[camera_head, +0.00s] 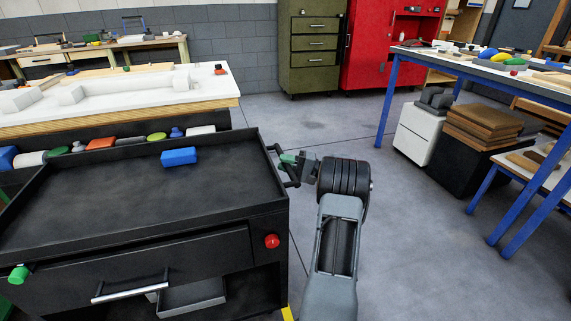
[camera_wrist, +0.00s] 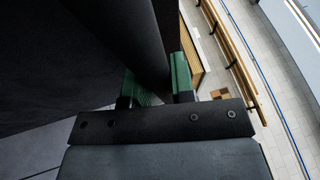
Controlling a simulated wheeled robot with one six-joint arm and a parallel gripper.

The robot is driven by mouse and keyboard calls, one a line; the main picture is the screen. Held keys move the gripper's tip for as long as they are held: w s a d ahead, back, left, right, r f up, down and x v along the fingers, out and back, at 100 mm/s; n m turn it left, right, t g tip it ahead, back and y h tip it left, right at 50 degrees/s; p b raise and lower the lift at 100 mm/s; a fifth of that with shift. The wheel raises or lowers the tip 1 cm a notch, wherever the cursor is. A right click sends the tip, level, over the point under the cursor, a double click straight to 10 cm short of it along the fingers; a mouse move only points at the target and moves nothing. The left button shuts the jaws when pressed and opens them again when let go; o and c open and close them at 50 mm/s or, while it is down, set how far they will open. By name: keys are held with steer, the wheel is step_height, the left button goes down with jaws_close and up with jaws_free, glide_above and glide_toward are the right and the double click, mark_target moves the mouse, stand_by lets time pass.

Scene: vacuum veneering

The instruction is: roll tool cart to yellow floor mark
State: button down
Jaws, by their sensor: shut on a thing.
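The black tool cart (camera_head: 90,218) stands at the left in the head view, with an open tray top and a front drawer. Its dark side handle (camera_head: 292,181) is on the right side. My gripper (camera_head: 289,160) is shut on this handle. In the wrist view, its green fingers (camera_wrist: 160,86) sit on both sides of the dark handle bar (camera_wrist: 145,45). A small part of a yellow floor mark (camera_head: 288,313) shows at the bottom edge beside the cart's lower right corner. The rest of the mark is hidden or out of frame.
A blue block (camera_head: 179,156) lies in the cart's tray. A white-topped bench (camera_head: 215,85) stands close behind the cart. A blue-legged table (camera_head: 385,105) with boxes beneath is at the right. Green (camera_head: 312,62) and red (camera_head: 375,60) cabinets stand at the back. Open grey floor (camera_head: 410,240) lies between.

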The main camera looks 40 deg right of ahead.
steer(key=shift+d+r, duration=0.1)
steer(key=c, duration=1)
jaws_free()
steer(key=shift+o, duration=0.2)
steer(key=p+v, duration=0.2)
steer(key=v, duration=1.1)
steer(key=shift+s+d+f+p, duration=0.2)
steer(key=shift+s+p, duration=0.1)
steer(key=shift+p, duration=0.1)
steer(key=shift+a, duration=0.1)
